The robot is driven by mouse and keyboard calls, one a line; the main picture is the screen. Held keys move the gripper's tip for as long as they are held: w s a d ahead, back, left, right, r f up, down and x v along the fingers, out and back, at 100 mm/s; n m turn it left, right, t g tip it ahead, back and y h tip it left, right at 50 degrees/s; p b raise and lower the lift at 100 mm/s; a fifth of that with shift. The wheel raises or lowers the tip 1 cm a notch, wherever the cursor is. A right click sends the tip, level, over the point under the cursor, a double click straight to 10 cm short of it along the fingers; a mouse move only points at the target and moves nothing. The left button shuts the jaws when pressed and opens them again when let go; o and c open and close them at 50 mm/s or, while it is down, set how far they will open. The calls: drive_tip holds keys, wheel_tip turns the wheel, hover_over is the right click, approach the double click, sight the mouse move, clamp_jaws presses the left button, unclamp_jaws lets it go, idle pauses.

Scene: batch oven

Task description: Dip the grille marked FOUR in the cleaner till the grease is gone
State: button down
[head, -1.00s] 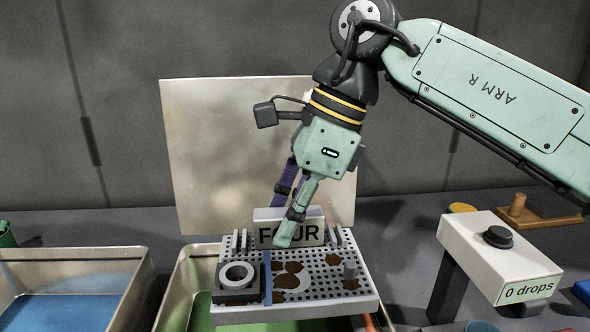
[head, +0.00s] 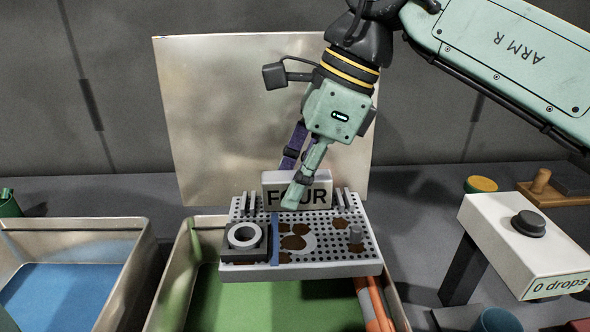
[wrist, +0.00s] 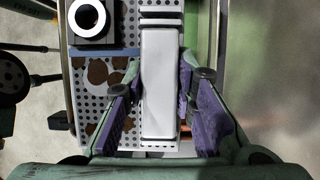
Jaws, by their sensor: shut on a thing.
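The grille (head: 325,266) is a pale perforated plate with a raised block marked FOUR (head: 318,192) at its back. Brown grease patches (head: 293,242) show on its top. My gripper (head: 293,190) is shut on the FOUR block, and the wrist view shows its purple pads (wrist: 205,115) on both sides of the pale block (wrist: 162,80). The grille hangs roughly level above a metal tank (head: 178,285) of green liquid (head: 245,302). The liquid is visible below the grille's front edge. The grille's far underside is hidden.
A tank (head: 130,285) with blue liquid (head: 55,290) stands at left. A white box (head: 520,235) with a black knob reads "0 drops" at right. A tall metal panel (head: 220,110) stands behind the grille. An orange striped tube (head: 370,305) lies at the green tank's right side.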

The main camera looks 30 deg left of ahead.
sight(295, 214)
wheel_tip(295, 214, down, 6)
drive_tip(key=shift+r+b, duration=0.25)
drive_tip(key=shift+b, duration=0.2)
wheel_tip(295, 214, down, 8)
drive_tip(key=b, duration=0.5)
drive_tip(key=shift+b, duration=0.4)
drive_tip(key=shift+r, duration=0.2)
idle(4.2)
wheel_tip(295, 214, up, 8)
drive_tip(key=p, duration=0.6)
drive_tip(key=shift+r+p, duration=0.35)
drive_tip(key=shift+r, duration=3.6)
